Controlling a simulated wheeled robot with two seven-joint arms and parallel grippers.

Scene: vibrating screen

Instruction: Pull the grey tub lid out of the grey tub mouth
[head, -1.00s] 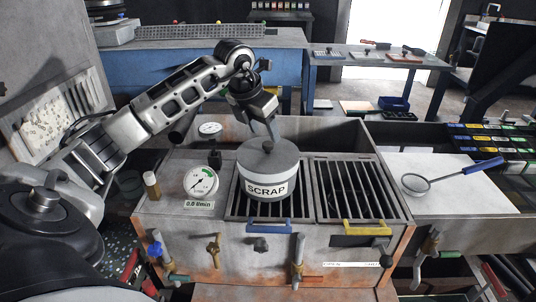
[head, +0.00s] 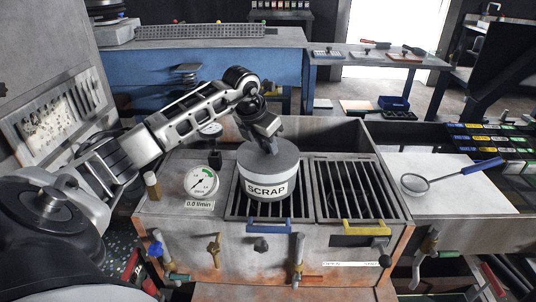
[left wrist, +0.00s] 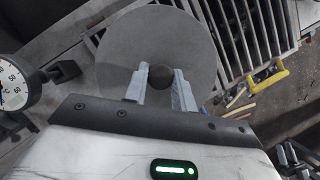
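The grey tub (head: 266,188) is a round pot labelled SCRAP, upright on the left grate. Its flat round grey lid (head: 287,156) sits in the mouth; the lid also fills the top of the left wrist view (left wrist: 120,45). A dark round knob (left wrist: 161,76) stands at the lid's middle. My left gripper (head: 270,148) points down at the lid. In the left wrist view its two fingers (left wrist: 160,88) stand on either side of the knob, very close to it; I cannot tell whether they press on it. My right gripper is not in view.
A dial gauge (head: 201,182) stands left of the tub, with a brass-capped bottle (head: 152,185) beyond it. The right grate (head: 357,190) is empty. A strainer (head: 416,184) with a blue handle lies on a white sheet (head: 461,199) at right.

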